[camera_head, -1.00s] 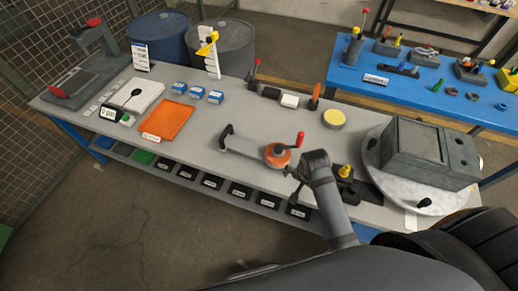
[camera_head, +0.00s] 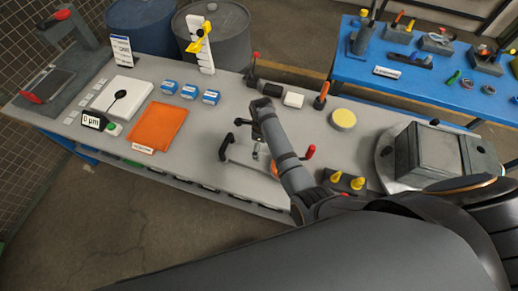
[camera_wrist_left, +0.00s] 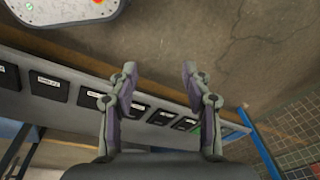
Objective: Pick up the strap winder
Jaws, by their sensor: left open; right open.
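The strap winder (camera_head: 240,157) lies on the grey workbench near its front edge in the head view. It has a flat pale body, a black handle at its left end, and an orange drum with a red-knobbed crank at its right. My right forearm and wrist hide much of its middle and drum. My right gripper (camera_head: 251,136) is open above the winder's body, near the black handle; contact cannot be told. My left gripper (camera_wrist_left: 160,82) is open and empty in the left wrist view, over the floor beside the bench's lower bin shelf.
A grey box on a turntable (camera_head: 384,160) is at the right.

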